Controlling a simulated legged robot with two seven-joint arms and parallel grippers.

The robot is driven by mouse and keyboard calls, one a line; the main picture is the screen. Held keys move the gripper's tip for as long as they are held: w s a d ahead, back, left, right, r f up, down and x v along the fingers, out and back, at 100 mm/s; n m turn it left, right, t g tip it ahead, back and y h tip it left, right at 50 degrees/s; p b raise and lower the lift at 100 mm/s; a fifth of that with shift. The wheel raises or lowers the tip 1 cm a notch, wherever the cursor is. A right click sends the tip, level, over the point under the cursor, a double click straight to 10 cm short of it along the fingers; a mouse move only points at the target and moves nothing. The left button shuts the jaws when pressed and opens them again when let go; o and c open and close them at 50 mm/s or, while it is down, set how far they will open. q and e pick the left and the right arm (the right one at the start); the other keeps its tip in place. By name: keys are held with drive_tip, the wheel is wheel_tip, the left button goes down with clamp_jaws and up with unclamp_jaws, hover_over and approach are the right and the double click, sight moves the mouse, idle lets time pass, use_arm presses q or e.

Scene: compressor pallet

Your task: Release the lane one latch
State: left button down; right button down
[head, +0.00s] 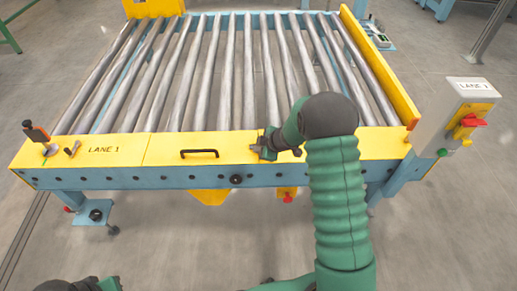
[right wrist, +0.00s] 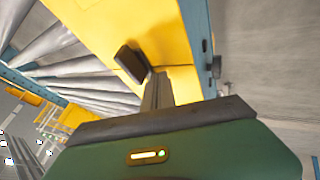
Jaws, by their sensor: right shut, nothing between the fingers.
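The yellow front rail (head: 120,149) of the roller conveyor carries a LANE 1 label. My right gripper (head: 260,149) is shut and empty over the rail, right of a black handle (head: 198,153) and well right of the lever. In the right wrist view a grey finger (right wrist: 158,92) shows against the yellow rail. Dark and green parts of my left arm show at the bottom left; its fingers cannot be made out.
Bare metal rollers (head: 215,75) fill the conveyor, with a yellow side guard (head: 378,65) at right. A grey control box (head: 455,120) labelled LANE 1, with a red and yellow switch (head: 467,124), stands at the right front corner. The floor in front is clear.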

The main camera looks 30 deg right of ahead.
use_arm(q)
drive_tip(key=shift+f, duration=0.15)
use_arm(e)
drive_tip(key=shift+w+a, duration=0.1)
drive_tip(key=shift+a, duration=0.1)
use_arm(q)
drive_tip(key=shift+w+d+f+b, duration=0.15)
drive_tip(key=shift+f+b, duration=0.1)
drive_tip(key=shift+b, duration=0.15)
use_arm(e)
drive_tip(key=shift+w+m+h, duration=0.3)
drive_tip(key=shift+m+h, duration=0.3)
drive_tip(key=shift+m, duration=0.3)
